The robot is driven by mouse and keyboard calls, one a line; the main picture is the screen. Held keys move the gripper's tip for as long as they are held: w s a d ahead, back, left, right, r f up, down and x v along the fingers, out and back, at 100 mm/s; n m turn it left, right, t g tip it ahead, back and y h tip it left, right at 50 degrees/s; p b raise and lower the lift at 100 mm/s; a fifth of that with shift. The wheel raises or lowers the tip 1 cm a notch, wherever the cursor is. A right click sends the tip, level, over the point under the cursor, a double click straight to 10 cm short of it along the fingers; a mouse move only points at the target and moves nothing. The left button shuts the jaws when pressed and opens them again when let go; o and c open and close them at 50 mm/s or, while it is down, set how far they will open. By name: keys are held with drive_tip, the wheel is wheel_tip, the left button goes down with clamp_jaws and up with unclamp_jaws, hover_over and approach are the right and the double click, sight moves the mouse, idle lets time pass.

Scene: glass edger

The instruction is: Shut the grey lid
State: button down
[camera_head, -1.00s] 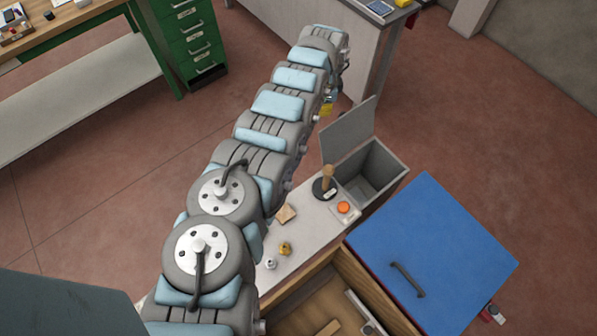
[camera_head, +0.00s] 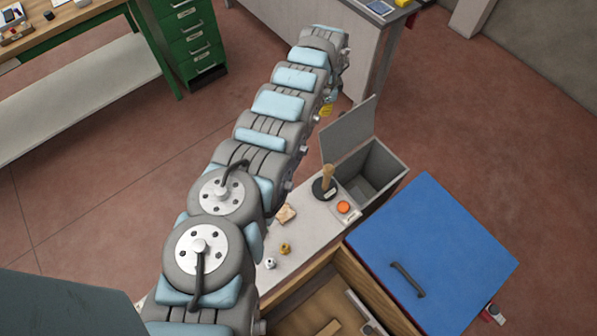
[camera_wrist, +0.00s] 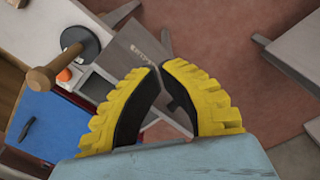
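The grey lid (camera_head: 347,129) stands raised on the grey box (camera_head: 389,186), which is open at the top and looks empty inside. My gripper (camera_wrist: 166,66) has two yellow fingers with dark inner pads. They are apart with nothing between them, and the lid lies beyond their tips. In the head view the end of my arm is above and left of the lid, and the fingers are mostly hidden.
A black-based wooden-handled tool (camera_head: 325,183) and an orange button (camera_head: 344,207) are beside the box. A blue lid with a handle (camera_head: 432,250) covers part of a wooden crate at the right front. A grey table (camera_head: 335,60) stands behind.

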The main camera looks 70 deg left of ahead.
drive_tip(key=shift+f+b, duration=1.55)
drive_tip(key=shift+f, duration=0.65)
drive_tip(key=shift+d+r+p, duration=0.1)
drive_tip(key=shift+d+p, duration=0.1)
drive_tip(key=shift+p, duration=0.3)
drive_tip(key=shift+w+d+p, duration=0.2)
drive_tip(key=shift+d+p, duration=0.35)
drive_tip(key=shift+p, duration=0.45)
drive_tip(key=shift+w+d+p, duration=0.2)
drive_tip(key=shift+d+p, duration=0.3)
drive_tip(key=shift+p, duration=0.5)
drive_tip(key=shift+w+d+p, duration=0.25)
drive_tip(key=shift+d+p, duration=0.55)
drive_tip(key=shift+p, duration=0.35)
drive_tip(key=shift+w+d+p, duration=0.3)
drive_tip(key=shift+d+p, duration=0.5)
drive_tip(key=shift+p, duration=0.3)
drive_tip(key=shift+w+d+p, duration=0.25)
drive_tip(key=shift+d+p, duration=0.55)
drive_tip(key=shift+p, duration=0.35)
wheel_tip(320, 180, up, 8)
drive_tip(key=p, duration=0.8)
